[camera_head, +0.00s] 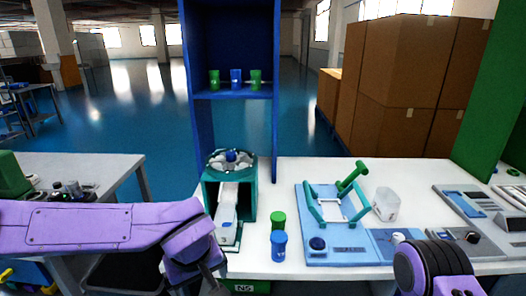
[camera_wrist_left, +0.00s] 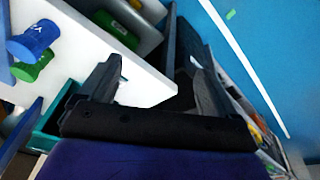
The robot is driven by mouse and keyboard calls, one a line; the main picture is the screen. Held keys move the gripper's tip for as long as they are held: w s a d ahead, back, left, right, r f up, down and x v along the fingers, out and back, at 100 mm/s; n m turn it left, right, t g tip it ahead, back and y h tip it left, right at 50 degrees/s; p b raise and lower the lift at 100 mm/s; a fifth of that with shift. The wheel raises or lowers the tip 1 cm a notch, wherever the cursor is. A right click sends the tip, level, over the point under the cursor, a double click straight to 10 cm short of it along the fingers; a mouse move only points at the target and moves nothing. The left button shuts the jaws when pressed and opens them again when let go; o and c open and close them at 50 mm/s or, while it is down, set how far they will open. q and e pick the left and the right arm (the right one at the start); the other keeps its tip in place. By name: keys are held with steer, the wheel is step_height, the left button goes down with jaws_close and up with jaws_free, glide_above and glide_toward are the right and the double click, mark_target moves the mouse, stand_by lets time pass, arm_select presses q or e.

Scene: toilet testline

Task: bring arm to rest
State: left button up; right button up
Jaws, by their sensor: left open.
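My left arm comes in from the left in the head view, its purple forearm lying level across the lower left. Its wrist bends down at the table's near left edge, and the gripper there is mostly cut off by the frame. In the left wrist view my left gripper (camera_wrist_left: 155,85) has its two dark fingers spread wide with nothing between them. The white table edge and the floor show beyond the fingers. A purple and black part of my right arm shows at the lower right of the head view; its gripper is out of frame.
A green cup (camera_head: 278,219) and a blue cup (camera_head: 279,246) stand on the white table (camera_head: 300,174) right of the left wrist. A teal-framed machine (camera_head: 208,190) stands close behind the wrist. A blue fixture (camera_head: 345,250) with green handles lies further right. A grey table (camera_head: 95,163) is at left.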

arm_select(q)
steer(key=s+a+f+n+t+y, duration=0.1)
steer(key=a+f+n+t, duration=0.2)
steer(key=f, duration=0.7)
steer(key=a+f+n+t+y, duration=0.15)
steer(key=a+f, duration=0.25)
steer(key=f, duration=0.7)
steer(key=s+a+f+m+g, duration=0.2)
steer(key=s+a+f, duration=0.3)
steer(key=s, duration=0.5)
steer(key=s+a+f+m+g, duration=0.1)
steer(key=s+a+f, duration=0.4)
steer(key=s, duration=0.5)
step_height(320, 180, down, 2)
steer(key=shift+s+a+m+g, duration=0.15)
steer(key=shift+s+m+g, duration=0.2)
steer(key=shift+m, duration=0.1)
